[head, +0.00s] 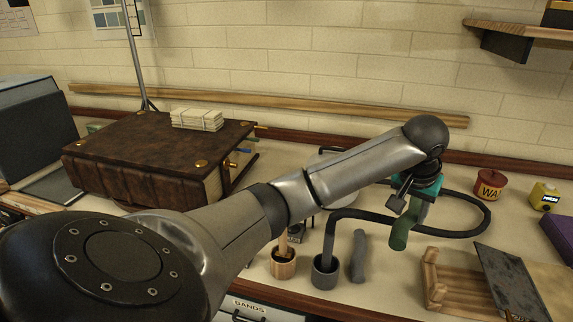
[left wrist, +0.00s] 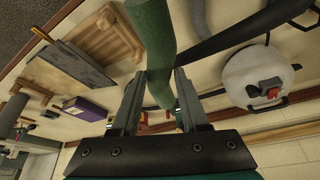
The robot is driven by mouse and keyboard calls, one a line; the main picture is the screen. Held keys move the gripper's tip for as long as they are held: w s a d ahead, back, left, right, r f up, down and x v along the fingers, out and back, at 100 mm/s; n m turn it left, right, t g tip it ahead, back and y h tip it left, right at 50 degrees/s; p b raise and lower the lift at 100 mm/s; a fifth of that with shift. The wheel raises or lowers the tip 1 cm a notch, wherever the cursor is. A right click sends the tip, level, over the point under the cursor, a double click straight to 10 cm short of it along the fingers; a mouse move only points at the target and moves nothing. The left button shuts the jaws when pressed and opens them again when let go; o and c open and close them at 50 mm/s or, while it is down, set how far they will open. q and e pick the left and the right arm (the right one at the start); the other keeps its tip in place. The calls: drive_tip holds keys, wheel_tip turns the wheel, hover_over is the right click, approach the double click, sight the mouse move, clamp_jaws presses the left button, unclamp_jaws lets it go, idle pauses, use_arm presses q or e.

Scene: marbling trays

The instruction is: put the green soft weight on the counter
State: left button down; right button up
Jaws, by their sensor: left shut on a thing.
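The green soft weight (head: 400,235) hangs nearly upright from my left gripper (head: 408,196), over the right half of the counter (head: 335,298). In the left wrist view the green weight (left wrist: 153,40) runs between the two fingers of my left gripper (left wrist: 160,78), which is shut on it. I cannot tell whether its lower end touches the counter. My right gripper is not in view.
A grey weight (head: 358,256) lies left of the green one, beside a grey cup (head: 325,272) with a black hose. A wooden tray (head: 436,282) and dark plate (head: 508,280) are at right.

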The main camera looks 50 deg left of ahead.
use_arm(q)
wheel_tip(320, 180, down, 19)
drive_tip(key=b, duration=0.5)
drive_tip(key=shift+w+a, duration=0.1)
drive_tip(key=shift+f, duration=0.55)
drive_tip(key=c, duration=0.8)
unclamp_jaws()
drive_tip(key=o, duration=0.4)
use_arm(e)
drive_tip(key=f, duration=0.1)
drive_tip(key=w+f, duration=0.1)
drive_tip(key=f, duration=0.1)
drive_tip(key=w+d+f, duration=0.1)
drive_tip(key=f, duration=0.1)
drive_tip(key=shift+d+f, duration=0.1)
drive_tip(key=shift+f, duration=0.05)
